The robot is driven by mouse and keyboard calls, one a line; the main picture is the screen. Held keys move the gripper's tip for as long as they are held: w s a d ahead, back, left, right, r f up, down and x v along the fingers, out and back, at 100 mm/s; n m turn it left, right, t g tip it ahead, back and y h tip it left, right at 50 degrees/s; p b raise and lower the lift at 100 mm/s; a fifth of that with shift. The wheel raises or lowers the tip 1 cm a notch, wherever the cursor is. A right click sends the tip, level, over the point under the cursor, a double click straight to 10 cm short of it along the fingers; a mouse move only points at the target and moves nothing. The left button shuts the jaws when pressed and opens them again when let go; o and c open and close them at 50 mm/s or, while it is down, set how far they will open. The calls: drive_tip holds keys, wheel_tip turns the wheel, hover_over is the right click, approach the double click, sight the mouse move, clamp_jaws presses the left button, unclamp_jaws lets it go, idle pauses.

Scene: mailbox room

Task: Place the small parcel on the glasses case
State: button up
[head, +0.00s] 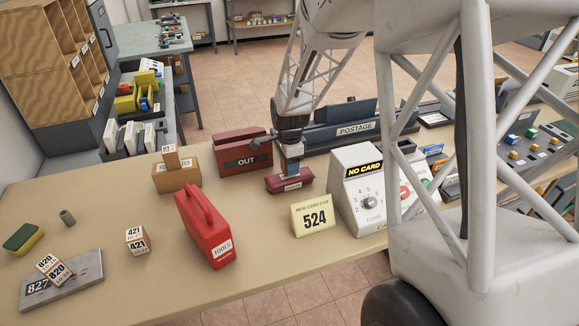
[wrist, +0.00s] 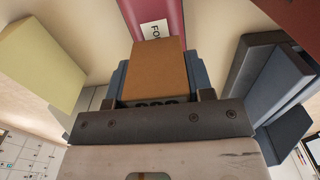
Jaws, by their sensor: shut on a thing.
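The small parcel (wrist: 157,75), an orange-brown box with dark print on its near face, is between the blue-grey fingers of my gripper (wrist: 160,85) in the wrist view. My gripper (head: 291,172) is shut on it and points down over the glasses case in the head view. The glasses case (head: 289,184) is a dark red long box with a white label, lying on the table. It also shows beyond the parcel in the wrist view (wrist: 171,12). The fingers mostly hide the parcel in the head view. I cannot tell whether parcel and case touch.
A red toolbox (head: 206,230) stands left. The table's front left is partly clear.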

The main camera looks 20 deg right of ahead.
drive_tip(key=shift+f, duration=0.6)
drive_tip(key=shift+f, duration=0.15)
drive_tip(key=o, duration=1)
drive_tip(key=shift+c, duration=0.2)
wheel_tip(320, 180, up, 12)
drive_tip(key=shift+r, duration=0.1)
drive_tip(key=shift+r, duration=0.1)
